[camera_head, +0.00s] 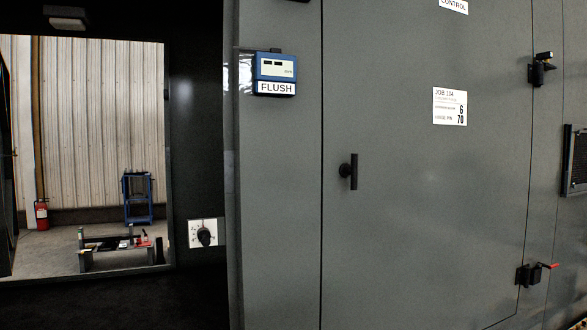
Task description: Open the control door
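The control door (430,235) is a large grey panel filling the right half of the head view, under a label reading CONTROL (454,6). It looks closed, with a thin dark seam along its left edge. A black handle (349,171) sits near that left edge, its grip upright. A black latch (541,69) is at the upper right edge, and another latch with a red tip (535,274) is at the lower right. Neither of my grippers is in view.
A blue FLUSH box (275,74) is fixed to the grey panel left of the door. A rotary switch (205,233) is on the dark wall. At left, an opening shows a low bench (115,248), a blue cart (137,198) and a fire extinguisher (41,214).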

